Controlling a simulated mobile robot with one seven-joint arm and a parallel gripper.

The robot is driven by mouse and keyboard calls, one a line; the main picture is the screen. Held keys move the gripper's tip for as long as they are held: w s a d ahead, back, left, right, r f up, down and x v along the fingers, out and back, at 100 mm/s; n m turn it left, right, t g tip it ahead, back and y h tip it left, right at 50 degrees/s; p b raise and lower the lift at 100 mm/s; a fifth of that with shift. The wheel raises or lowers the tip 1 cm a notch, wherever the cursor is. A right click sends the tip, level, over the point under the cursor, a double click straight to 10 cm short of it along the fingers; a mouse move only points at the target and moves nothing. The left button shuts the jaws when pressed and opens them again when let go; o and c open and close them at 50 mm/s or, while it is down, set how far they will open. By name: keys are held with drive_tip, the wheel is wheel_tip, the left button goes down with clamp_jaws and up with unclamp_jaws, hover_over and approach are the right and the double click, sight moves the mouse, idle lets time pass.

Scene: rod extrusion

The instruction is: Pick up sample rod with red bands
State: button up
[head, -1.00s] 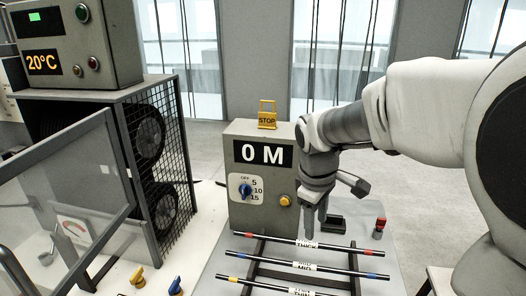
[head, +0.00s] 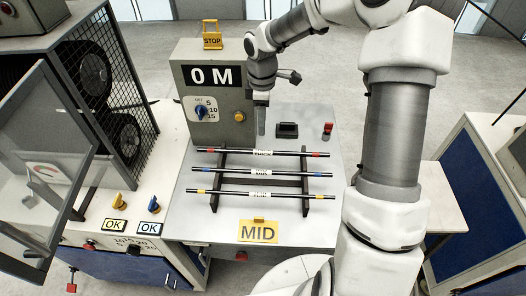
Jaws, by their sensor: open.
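The sample rod with red bands (head: 290,153) is the farthest of three black rods lying across a dark rack (head: 306,180). It has a red band near each end and a white label in the middle. The rod with blue bands (head: 290,172) lies in the middle and the rod with yellow bands (head: 290,195) is nearest. My gripper (head: 261,132) points down just above and behind the red-banded rod, near its label. It is open and empty. I cannot tell the exact gap to the rod.
A grey box (head: 205,75) reading "0 M", with a blue dial and a yellow STOP tag (head: 212,38), stands close behind left. A small black block (head: 287,130) and a red-topped item (head: 327,130) lie behind the rack.

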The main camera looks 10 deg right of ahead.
sight(263, 152)
wheel_tip(263, 152, down, 11)
drive_tip(key=shift+s+f, duration=0.15)
idle(0.4)
clamp_jaws()
